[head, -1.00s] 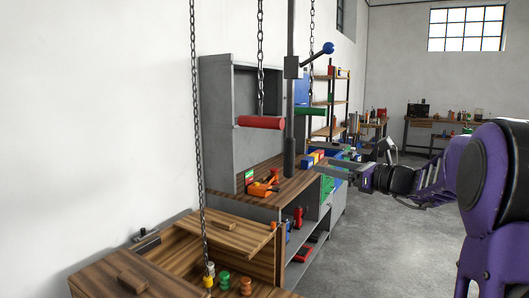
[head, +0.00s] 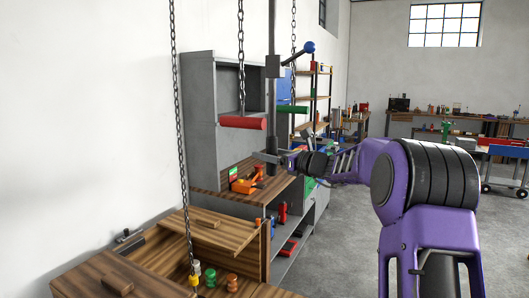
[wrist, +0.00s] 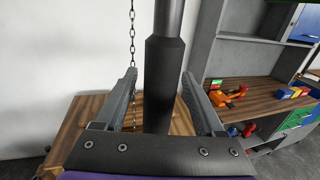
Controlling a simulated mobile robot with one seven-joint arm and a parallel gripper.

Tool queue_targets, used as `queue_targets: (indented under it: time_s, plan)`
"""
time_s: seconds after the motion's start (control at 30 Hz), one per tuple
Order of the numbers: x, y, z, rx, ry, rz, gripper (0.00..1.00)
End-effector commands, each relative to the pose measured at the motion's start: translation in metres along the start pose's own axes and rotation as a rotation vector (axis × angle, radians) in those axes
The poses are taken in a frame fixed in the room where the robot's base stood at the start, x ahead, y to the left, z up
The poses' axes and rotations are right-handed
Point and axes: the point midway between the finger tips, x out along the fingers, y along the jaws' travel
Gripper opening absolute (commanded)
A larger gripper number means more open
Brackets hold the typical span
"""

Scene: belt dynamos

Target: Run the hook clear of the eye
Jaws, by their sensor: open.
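A dark vertical pole (head: 272,100) hangs from above, with a block and a side crank arm ending in a blue ball (head: 309,47). Its thicker lower grip shows large in the wrist view (wrist: 164,85). My gripper (head: 267,157) is at that lower grip. In the wrist view its two open fingers (wrist: 160,76) stand either side of the pole, with gaps visible on both sides. The pole's top is out of frame. I cannot make out a hook or an eye in either view.
Chains hang nearby with a red bar (head: 243,122), a green bar (head: 291,109) and a yellow end piece (head: 194,280). A grey cabinet (head: 198,110) with a wooden worktop stands behind the pole. A wooden bench (head: 75,283) is at lower left. The floor at right is open.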

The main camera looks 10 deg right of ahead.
Motion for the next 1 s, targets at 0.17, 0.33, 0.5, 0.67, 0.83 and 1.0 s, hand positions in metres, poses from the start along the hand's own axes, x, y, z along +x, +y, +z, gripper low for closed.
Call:
queue_targets:
  time_s: [0.17, 0.33, 0.5, 0.67, 0.83, 1.0]
  plan:
    - [0.0133, -0.0001, -0.0001, 0.0, 0.001, -0.001, 0.71]
    - [0.0154, 0.0, -0.0006, 0.0, 0.001, -0.001, 0.71]
    - [0.0151, 0.0, -0.0005, 0.0, 0.001, -0.001, 0.64]
    - [0.015, 0.0, -0.0004, 0.0, 0.001, -0.001, 0.35]
    - [0.0149, 0.0, -0.0003, 0.0, 0.001, -0.001, 0.04]
    - [0.0148, 0.0, -0.0003, 0.0, 0.001, -0.001, 0.0]
